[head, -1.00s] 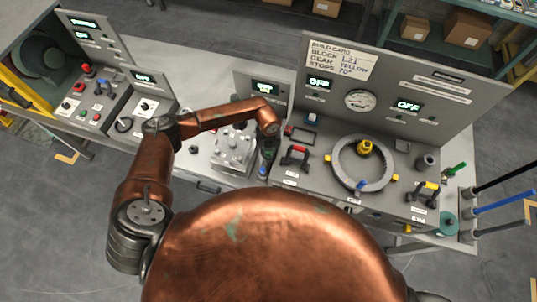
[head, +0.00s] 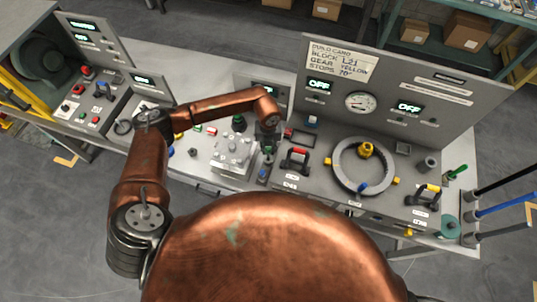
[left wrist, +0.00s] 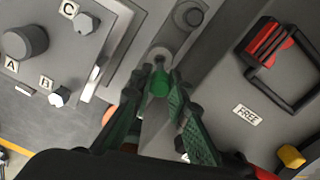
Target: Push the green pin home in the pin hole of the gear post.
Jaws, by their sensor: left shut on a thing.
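My left gripper (head: 269,151) is over the narrow strip between the grey block fixture and the ring panel in the head view. In the left wrist view its two green-padded fingers (left wrist: 158,92) are shut on the green pin (left wrist: 159,82). Only the pin's green end shows between the fingertips. A pale round metal part (left wrist: 160,58) lies just beyond it. I cannot tell whether the pin touches it or sits in a hole. I cannot make out the gear post for certain. My right gripper is not in view.
The grey block fixture (head: 233,157) stands left of the gripper. A red-topped black handle (head: 296,157) stands close on its right. Further right are a grey ring (head: 338,183) with a yellow knob (head: 366,149) and a green-handled piece (head: 457,172). An upright panel (head: 420,78) stands behind.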

